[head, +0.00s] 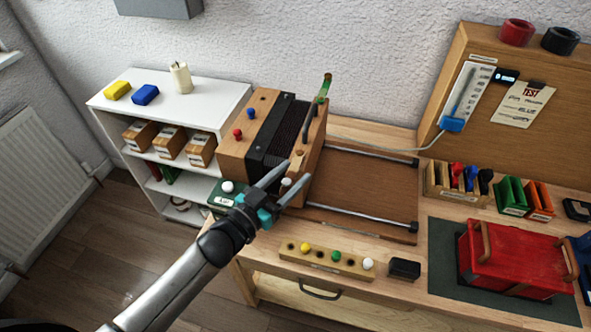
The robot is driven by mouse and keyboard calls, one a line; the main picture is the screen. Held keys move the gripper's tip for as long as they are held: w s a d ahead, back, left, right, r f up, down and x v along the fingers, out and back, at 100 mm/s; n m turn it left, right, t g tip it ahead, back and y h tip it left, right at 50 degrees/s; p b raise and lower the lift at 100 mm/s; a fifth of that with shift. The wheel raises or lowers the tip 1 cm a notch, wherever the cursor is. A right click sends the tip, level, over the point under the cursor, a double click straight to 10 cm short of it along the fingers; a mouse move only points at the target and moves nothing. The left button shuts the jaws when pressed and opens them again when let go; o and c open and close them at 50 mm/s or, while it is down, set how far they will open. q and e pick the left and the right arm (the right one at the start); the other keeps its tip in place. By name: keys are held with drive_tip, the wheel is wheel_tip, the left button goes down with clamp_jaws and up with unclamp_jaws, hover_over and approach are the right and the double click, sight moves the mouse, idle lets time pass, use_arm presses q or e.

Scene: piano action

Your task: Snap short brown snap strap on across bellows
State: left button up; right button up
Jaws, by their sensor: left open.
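The dark pleated bellows (291,128) sit between two wooden end blocks of a squeezebox-like instrument on the bench. The left block (245,155) carries a red and a blue knob. My left gripper (298,171) is open in front of the instrument's near side. Its fingers point up and right and overlap the near end in the picture; I cannot tell whether they touch it. I see nothing between them. I cannot clearly make out a short brown snap strap. My right gripper is out of view.
A brown board with two metal rails (365,220) lies right of the instrument. A peg strip (325,262) and black block (404,269) are at the bench front. A red case (510,262) lies on a dark mat at right. White shelves (223,108) stand at left.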

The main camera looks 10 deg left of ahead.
use_arm(q)
drive_tip(key=shift+x, duration=0.85)
clamp_jaws()
idle(0.9)
